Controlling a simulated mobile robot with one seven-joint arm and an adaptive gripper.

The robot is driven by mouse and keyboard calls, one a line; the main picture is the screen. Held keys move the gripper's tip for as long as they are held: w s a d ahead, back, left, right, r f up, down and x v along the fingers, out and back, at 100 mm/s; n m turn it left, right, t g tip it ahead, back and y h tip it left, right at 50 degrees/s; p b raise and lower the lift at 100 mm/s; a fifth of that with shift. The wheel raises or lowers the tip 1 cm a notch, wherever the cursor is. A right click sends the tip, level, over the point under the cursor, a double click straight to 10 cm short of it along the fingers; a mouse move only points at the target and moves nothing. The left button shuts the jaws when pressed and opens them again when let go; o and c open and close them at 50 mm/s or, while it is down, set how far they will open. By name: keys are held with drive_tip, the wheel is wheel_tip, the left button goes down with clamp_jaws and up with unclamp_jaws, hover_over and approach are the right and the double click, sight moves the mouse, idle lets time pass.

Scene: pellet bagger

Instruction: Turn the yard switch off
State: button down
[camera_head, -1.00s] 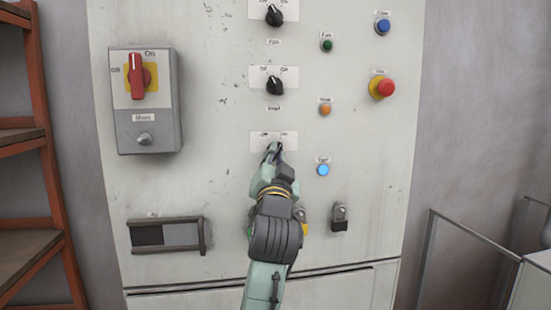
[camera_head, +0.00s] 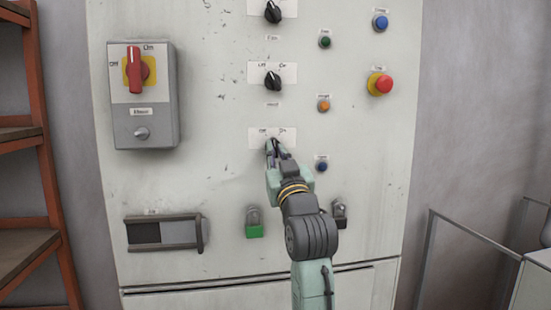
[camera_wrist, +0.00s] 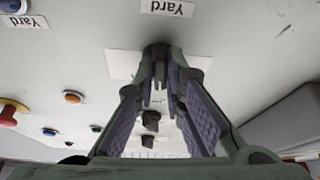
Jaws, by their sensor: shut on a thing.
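The yard switch is the lowest of the black rotary knobs on the panel, on a white Off/On plate (camera_head: 290,133). In the head view my gripper (camera_head: 274,150) covers its knob. In the wrist view the knob (camera_wrist: 157,50) shows dark between my fingertips (camera_wrist: 160,78), beside an upside-down "Yard" label (camera_wrist: 167,7). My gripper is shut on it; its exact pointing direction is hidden. The blue yard button (camera_head: 321,165), right of the switch, is dark; it also shows in the wrist view (camera_wrist: 12,5).
Two similar knobs, the middle one (camera_head: 272,80) and the top one (camera_head: 272,12), sit above. A red-handled switch box (camera_head: 143,95) is left, a red stop button (camera_head: 380,84) right. A green padlock (camera_head: 254,229) and grey padlock (camera_head: 339,212) hang below.

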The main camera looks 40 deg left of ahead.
drive_tip(key=n+g, duration=0.1)
drive_tip(key=n, duration=0.2)
drive_tip(key=n+g+y, duration=0.1)
drive_tip(key=n+g, duration=0.1)
drive_tip(key=n, duration=0.1)
drive_tip(key=shift+w+d+n+b, duration=0.2)
drive_tip(key=shift+n+b, duration=0.1)
drive_tip(key=shift+b, duration=0.1)
drive_tip(key=shift+a+n, duration=0.1)
drive_tip(key=shift+n, duration=0.2)
drive_tip(key=c, duration=1.7)
unclamp_jaws()
drive_tip(key=shift+o, duration=0.2)
drive_tip(key=v, duration=1.2)
drive_tip(key=shift+w+f, duration=0.1)
